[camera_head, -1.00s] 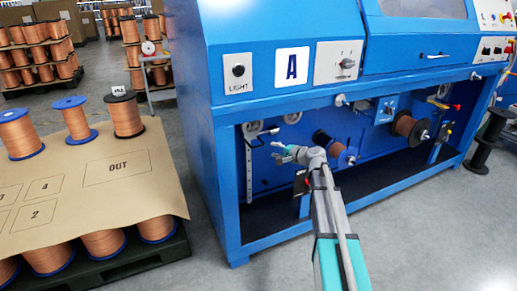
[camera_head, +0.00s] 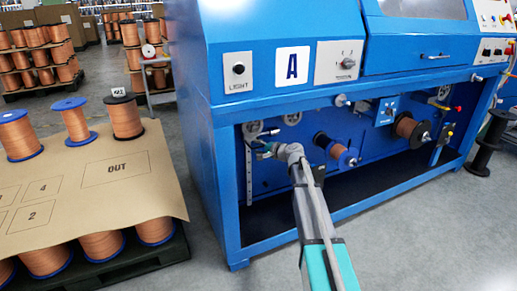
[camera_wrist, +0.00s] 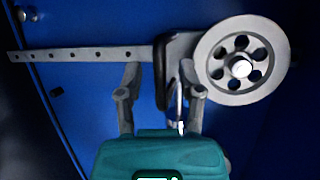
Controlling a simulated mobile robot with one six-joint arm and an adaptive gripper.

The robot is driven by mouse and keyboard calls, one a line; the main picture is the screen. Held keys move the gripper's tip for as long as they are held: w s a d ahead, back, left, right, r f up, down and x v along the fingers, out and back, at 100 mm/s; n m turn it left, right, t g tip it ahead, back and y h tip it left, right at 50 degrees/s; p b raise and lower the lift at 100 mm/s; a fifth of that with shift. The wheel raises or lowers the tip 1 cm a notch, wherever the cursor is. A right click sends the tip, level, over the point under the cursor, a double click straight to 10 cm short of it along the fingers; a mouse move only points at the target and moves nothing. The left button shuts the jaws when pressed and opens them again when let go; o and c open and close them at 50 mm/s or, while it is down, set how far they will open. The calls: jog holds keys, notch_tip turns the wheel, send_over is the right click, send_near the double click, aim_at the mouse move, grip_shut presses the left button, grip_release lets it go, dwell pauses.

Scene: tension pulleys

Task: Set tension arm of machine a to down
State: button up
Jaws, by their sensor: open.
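In the head view my gripper (camera_head: 258,144) partly covers this area.
A copper spool (camera_head: 334,149) and another spool (camera_head: 408,127) sit further right in the bay. The cabinet's left post (camera_head: 228,190) stands close to my arm. A covered pallet (camera_head: 130,190) with spools is at the left. Floor between is clear.

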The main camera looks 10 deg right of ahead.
grip_shut()
dwell(0.3)
notch_tip(320, 180, down, 12)
jog(key=b, duration=1.2)
